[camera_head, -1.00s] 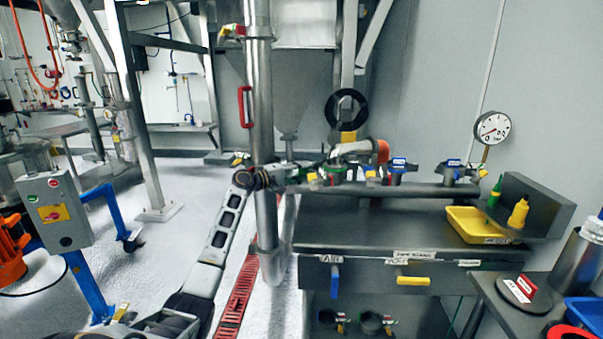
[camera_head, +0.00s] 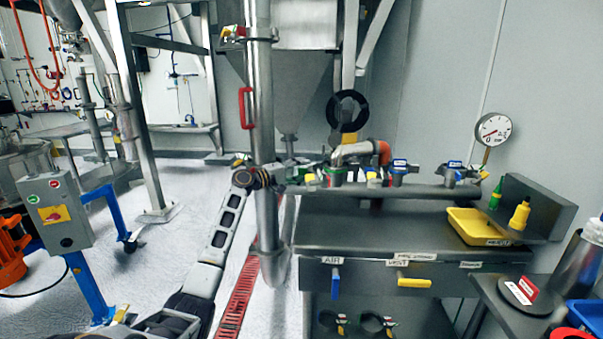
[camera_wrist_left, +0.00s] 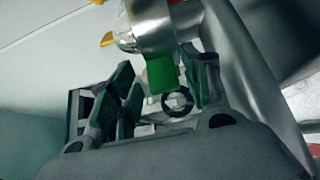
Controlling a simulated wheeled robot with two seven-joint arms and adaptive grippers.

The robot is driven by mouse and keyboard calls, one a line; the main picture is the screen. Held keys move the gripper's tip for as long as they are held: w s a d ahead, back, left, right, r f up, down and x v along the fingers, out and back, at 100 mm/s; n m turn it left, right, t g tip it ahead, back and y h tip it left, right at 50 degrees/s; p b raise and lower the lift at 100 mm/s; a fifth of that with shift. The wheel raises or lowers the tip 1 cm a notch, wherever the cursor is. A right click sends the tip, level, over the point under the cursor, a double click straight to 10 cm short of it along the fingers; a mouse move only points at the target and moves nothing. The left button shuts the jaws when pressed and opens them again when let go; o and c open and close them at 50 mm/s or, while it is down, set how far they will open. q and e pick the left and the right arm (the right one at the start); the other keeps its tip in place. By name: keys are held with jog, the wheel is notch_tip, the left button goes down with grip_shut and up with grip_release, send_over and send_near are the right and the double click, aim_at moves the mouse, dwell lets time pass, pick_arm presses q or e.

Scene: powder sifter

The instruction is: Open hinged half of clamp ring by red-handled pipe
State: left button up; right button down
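The steel pipe (camera_head: 259,80) with a red handle (camera_head: 246,108) stands upright left of the bench. The clamp ring nearest it on the bench has a green tab (camera_head: 335,178), partly hidden by my left gripper (camera_head: 318,174). In the left wrist view, a metal ring (camera_wrist_left: 155,30) carries a green tab (camera_wrist_left: 162,75). My left gripper (camera_wrist_left: 160,88) has its fingers apart on either side of this tab. Whether a finger touches the tab, I cannot tell. My right gripper is not in view.
More clamps with blue tabs (camera_head: 399,167) sit to the right along the bench pipe (camera_head: 430,190). A yellow tray (camera_head: 470,228) and a pressure gauge (camera_head: 493,130) are further right. A control box (camera_head: 55,212) on a blue stand is at left.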

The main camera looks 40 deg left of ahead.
pick_arm(q)
jog(key=shift+d+f, duration=0.15)
jog(key=shift+f, duration=0.05)
jog(key=shift+s, duration=0.2)
jog(key=shift+s, duration=0.15)
jog(key=v, duration=1.1)
jog(key=shift+s+a, duration=0.15)
jog(key=shift+a, duration=0.05)
dwell(0.4)
